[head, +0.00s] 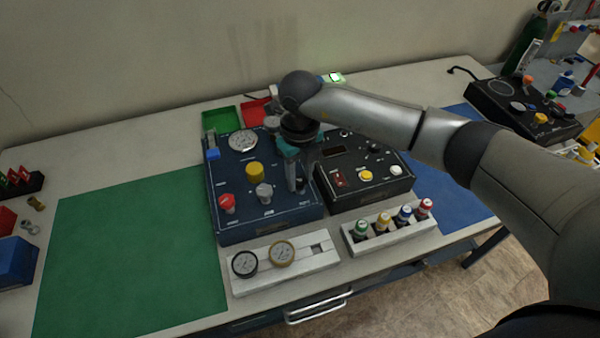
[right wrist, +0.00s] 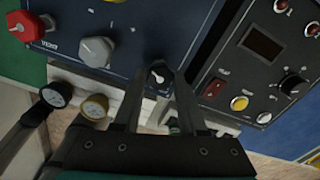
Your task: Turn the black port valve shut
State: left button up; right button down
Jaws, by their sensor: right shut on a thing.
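The blue trainer panel (head: 225,180) lies on the bench in the head view. The black port valve (right wrist: 158,76), a small dark knob with a white pointer mark, sits near the panel's edge in the right wrist view. My right gripper (right wrist: 161,78) points down with its two fingers on either side of this knob, shut on it. In the head view my right gripper (head: 298,186) reaches the panel's right part and hides the knob. My left gripper is not in view.
Close by on the panel are a grey knob (head: 264,193), a yellow knob (head: 255,172) and a red knob (head: 227,202). A black control box (head: 378,186) stands to the right. Gauges (head: 281,253) and capped bottles (head: 383,223) sit in front. The green mat (head: 130,250) is clear.

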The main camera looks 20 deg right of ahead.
aim_at(300, 180)
jog(key=m+p, duration=0.1)
jog(key=m, duration=0.5)
jog(key=shift+r+m+p, duration=0.15)
jog(key=shift+m+p, duration=0.15)
jog(key=shift+p, duration=0.05)
jog(key=m+p, duration=0.2)
jog(key=m, duration=0.4)
dwell(0.4)
jog(key=shift+c, duration=2.3)
grip_release()
notch_tip(300, 180, up, 15)
jog(key=shift+s, duration=0.1)
